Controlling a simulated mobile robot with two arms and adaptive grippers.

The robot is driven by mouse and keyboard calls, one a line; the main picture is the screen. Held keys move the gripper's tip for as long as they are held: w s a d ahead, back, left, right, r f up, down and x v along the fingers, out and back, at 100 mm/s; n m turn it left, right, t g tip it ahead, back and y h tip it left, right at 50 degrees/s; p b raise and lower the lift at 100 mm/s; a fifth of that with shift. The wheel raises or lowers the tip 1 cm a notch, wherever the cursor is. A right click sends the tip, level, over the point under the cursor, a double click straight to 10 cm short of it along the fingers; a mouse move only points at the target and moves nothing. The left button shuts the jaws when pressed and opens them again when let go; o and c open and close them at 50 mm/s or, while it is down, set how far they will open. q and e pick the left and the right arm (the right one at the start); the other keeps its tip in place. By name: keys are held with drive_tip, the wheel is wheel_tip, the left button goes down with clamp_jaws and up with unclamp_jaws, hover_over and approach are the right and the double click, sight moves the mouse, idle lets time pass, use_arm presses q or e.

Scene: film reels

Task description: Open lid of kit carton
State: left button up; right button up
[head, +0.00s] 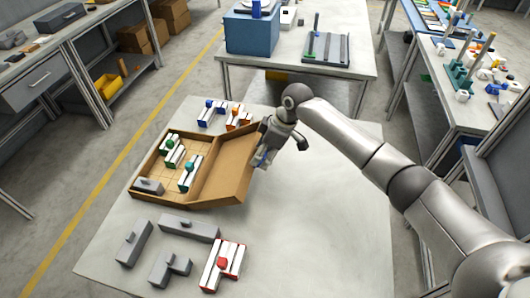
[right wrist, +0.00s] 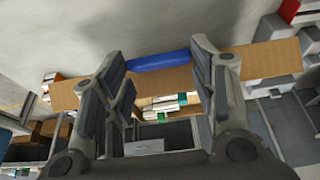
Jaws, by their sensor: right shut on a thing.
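The kit carton (head: 163,200) is a brown cardboard box on the white table. Its lid (head: 228,172) stands swung open to the right side, tilted, with the inside showing. My right gripper (head: 264,158) is at the lid's right edge, shut on a blue tab there. In the right wrist view, the blue tab (right wrist: 160,62) lies between the fingertips of my right gripper (right wrist: 158,65), against the brown lid (right wrist: 262,60). Inside the carton are white pieces with green knobs (head: 190,172) and a grey piece (head: 148,186). My left gripper is out of view.
Grey blocks (head: 188,229) and a white-and-red piece (head: 222,266) lie in front of the carton. White pieces with blue and orange knobs (head: 212,113) lie behind it. The table (head: 330,220) is clear at the right. Other workbenches stand around.

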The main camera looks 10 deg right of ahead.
drive_tip(key=o, duration=1.1)
drive_tip(key=shift+w+a+r, duration=0.1)
drive_tip(key=shift+a+r, duration=0.1)
drive_tip(key=shift+a, duration=0.05)
drive_tip(key=o, duration=0.4)
drive_tip(key=shift+a+f, duration=0.1)
drive_tip(key=shift+f, duration=0.05)
drive_tip(key=shift+c, duration=0.2)
drive_tip(key=shift+d, duration=0.2)
drive_tip(key=v, duration=1.2)
drive_tip(key=shift+f, duration=0.1)
